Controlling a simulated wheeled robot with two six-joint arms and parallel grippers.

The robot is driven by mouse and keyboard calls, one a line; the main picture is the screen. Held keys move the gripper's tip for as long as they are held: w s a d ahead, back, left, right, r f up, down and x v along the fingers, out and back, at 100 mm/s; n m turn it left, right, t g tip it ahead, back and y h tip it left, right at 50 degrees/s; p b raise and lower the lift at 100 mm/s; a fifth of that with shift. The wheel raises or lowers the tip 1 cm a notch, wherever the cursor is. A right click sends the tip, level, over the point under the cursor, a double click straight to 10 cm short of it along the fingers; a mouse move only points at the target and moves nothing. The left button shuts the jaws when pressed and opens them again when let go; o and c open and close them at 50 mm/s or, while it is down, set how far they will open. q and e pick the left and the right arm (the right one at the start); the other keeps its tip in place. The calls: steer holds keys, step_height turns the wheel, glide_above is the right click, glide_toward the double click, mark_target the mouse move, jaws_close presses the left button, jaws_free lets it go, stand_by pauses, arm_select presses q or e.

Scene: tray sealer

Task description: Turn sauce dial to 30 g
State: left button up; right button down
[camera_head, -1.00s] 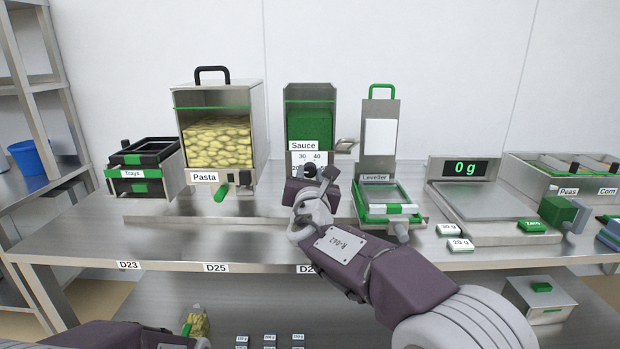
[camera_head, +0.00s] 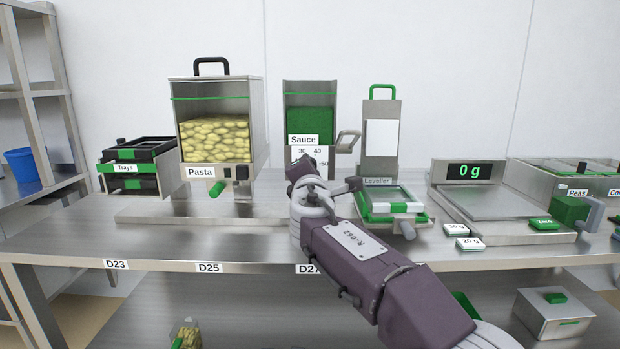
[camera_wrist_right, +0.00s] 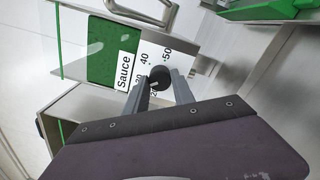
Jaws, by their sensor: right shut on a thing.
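The sauce dispenser (camera_head: 310,100) stands at the back middle, with a green fill and a "Sauce" label. My right gripper (camera_wrist_right: 160,80) is shut on the knob, a finger on each side. In the head view my right gripper (camera_head: 305,168) hides the knob and lower plate. I cannot read where the knob points. My left gripper is not in view.
The pasta dispenser (camera_head: 216,168) stands left of the sauce dispenser, and the leveller (camera_head: 380,160) stands close on its right. A scale (camera_head: 490,205) reading 0 g is farther right. Black trays (camera_head: 140,150) are at far left. The counter's front left is clear.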

steer(key=shift+f+m+b, duration=0.1)
steer(key=shift+m+b, duration=0.25)
steer(key=shift+m, duration=0.35)
steer(key=c, duration=1.1)
jaws_free()
steer(key=shift+o, duration=0.2)
steer(key=shift+s, duration=0.1)
steer(key=s+b, duration=0.1)
steer(key=s, duration=0.7)
steer(key=shift+s, duration=0.4)
steer(key=shift+f, duration=0.1)
